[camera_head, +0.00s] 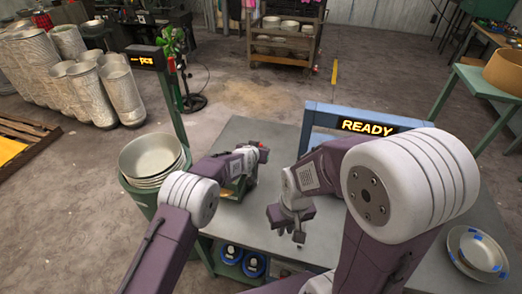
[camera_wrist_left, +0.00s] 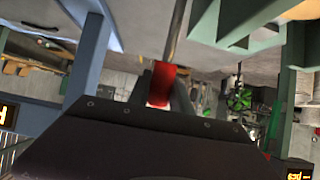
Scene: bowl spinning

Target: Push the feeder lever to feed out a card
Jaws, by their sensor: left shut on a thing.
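The feeder lever's red handle (camera_wrist_left: 160,84) sits between the fingers of my left gripper (camera_wrist_left: 164,92) in the left wrist view, with a metal rod running up from it. In the head view, my left gripper (camera_head: 262,152) is over the table, shut on the lever, with a small red part showing at its tip. A green and yellowish device (camera_head: 236,188), possibly the feeder, is partly hidden under my left arm. I cannot make out a card. My right gripper (camera_head: 290,224) points down over the table, apart from the lever; its finger opening is unclear.
A blue frame with a lit READY sign (camera_head: 368,126) stands on the grey table (camera_head: 250,133). Stacked bowls (camera_head: 150,158) are at the left, beside a post with a "pcs" display (camera_head: 146,60). A bowl with blue marks (camera_head: 477,250) is at the right.

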